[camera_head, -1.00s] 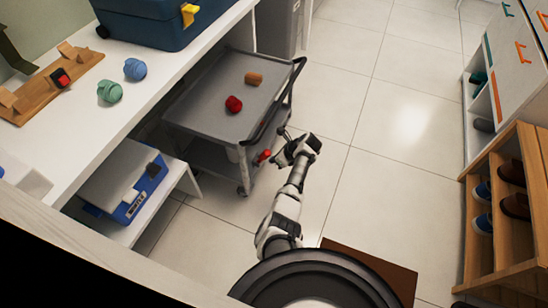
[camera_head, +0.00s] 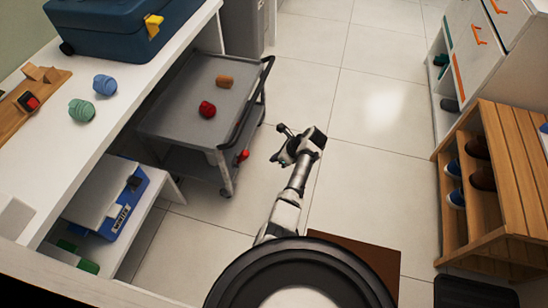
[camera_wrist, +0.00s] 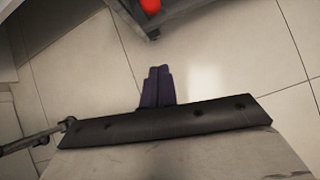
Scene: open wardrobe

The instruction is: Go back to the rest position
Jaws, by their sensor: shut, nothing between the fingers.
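My gripper (camera_head: 283,143) is over the open tiled floor, to the right of the grey cart, in the head view. In the wrist view its two dark fingers (camera_wrist: 157,86) are together with nothing between them. The floor tiles show beyond the fingers. My arm reaches forward from my round base at the bottom of the head view.
A grey cart (camera_head: 165,125) holds a red item (camera_head: 207,109) and an orange-brown item (camera_head: 224,81). A white workbench (camera_head: 130,72) with a blue toolbox (camera_head: 130,25) stands left. A wooden shoe rack (camera_head: 505,125) stands right. Floor between is clear.

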